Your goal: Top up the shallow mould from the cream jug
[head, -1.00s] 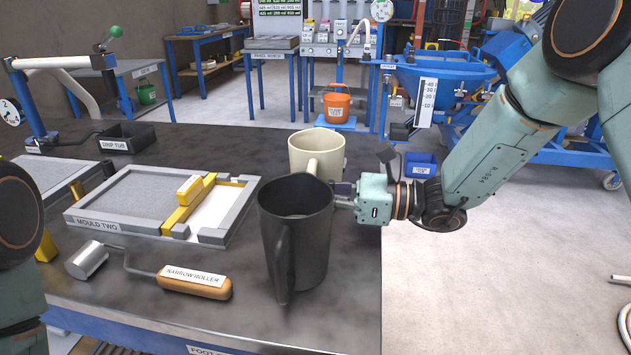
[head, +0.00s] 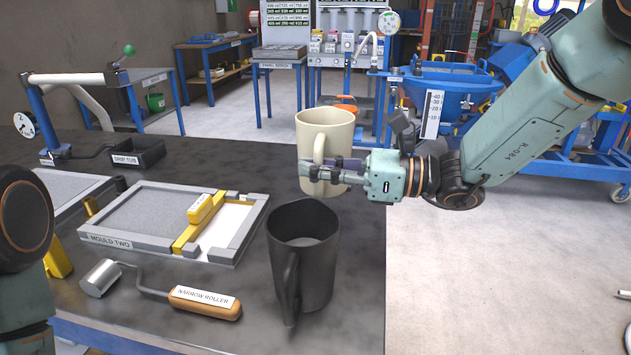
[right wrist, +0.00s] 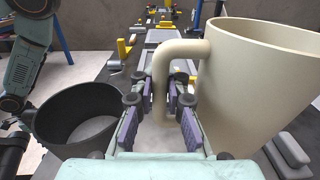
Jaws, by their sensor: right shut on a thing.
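The cream jug (head: 325,132) is upright and raised above the table in the head view. My right gripper (head: 335,170) is shut on its handle; the right wrist view shows the handle (right wrist: 163,85) between the fingers (right wrist: 160,112). A mould labelled MOULD TWO (head: 150,248) lies flat to the left, with grey fill in its left part and a white bare part at right. A second mould (head: 98,190) is partly cut off at far left. I cannot tell which one is the shallow one. My left gripper is not in view.
A dark jug (head: 303,260) stands in front of the cream jug, right of MOULD TWO. A yellow bar (head: 200,222) crosses that mould. A narrow roller (head: 205,302) lies in front. A drip tub (head: 138,153) stands behind. The table ends just right of the dark jug.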

